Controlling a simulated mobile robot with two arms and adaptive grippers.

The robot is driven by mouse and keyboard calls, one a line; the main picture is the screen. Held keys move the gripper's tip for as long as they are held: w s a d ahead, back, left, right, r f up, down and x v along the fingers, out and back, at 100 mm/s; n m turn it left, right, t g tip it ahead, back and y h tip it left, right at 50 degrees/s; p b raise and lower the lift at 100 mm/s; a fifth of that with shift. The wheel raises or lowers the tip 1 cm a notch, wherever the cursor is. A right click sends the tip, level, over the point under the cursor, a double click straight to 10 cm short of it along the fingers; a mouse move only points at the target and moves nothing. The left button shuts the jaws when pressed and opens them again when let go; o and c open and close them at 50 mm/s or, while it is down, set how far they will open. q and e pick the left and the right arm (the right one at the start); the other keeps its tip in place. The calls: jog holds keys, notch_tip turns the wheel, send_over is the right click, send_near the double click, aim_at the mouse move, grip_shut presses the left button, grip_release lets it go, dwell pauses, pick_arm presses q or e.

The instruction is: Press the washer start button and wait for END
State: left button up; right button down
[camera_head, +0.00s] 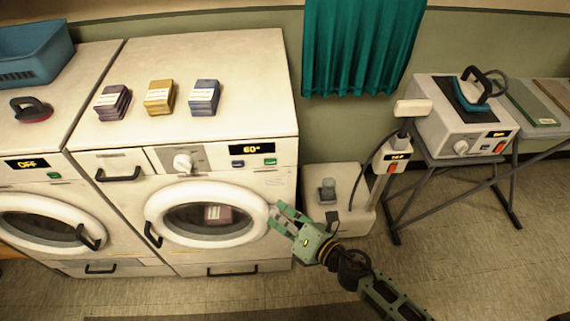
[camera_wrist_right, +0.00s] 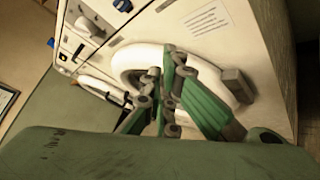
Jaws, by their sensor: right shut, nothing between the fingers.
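The middle washer (camera_head: 272,95) has a lit display (camera_head: 252,149) reading 60°. Below the display are a blue button (camera_head: 237,163) and a green button (camera_head: 270,161); their labels are too small to read. Its round door (camera_head: 253,234) is closed, with a dark reddish bundle (camera_head: 217,214) behind the glass. My right gripper (camera_head: 278,217) is shut and empty, at the right side of the door and below the buttons. It also shows in the right wrist view (camera_wrist_right: 170,78), in front of the white door ring (camera_wrist_right: 140,58). My left gripper is out of view.
Several folded bundles, including a yellow one (camera_head: 159,97), lie on the washer. Another machine (camera_head: 24,155) at left reads OFF. A white unit (camera_head: 336,177) and a post with a lit display (camera_head: 397,157) stand right of the washer. An iron (camera_head: 478,92) sits on a machine farther right.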

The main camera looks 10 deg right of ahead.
aim_at(270, 162)
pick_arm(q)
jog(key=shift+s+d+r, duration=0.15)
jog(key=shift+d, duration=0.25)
pick_arm(e)
jog(key=r+n, duration=0.1)
jog(key=s+a+r+n+y, duration=0.1)
jog(key=r, duration=0.1)
jog(key=r+n, duration=0.1)
jog(key=r, duration=0.1)
jog(key=shift+s+a+n, duration=0.25)
jog(key=shift+s+n, duration=0.05)
jog(key=shift+n, duration=0.1)
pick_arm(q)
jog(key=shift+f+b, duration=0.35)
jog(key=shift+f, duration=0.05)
pick_arm(e)
jog(key=w, duration=0.8)
jog(key=shift+w, duration=0.4)
jog(key=shift+d, duration=0.1)
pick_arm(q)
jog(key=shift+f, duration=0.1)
pick_arm(e)
jog(key=shift+w, duration=0.45)
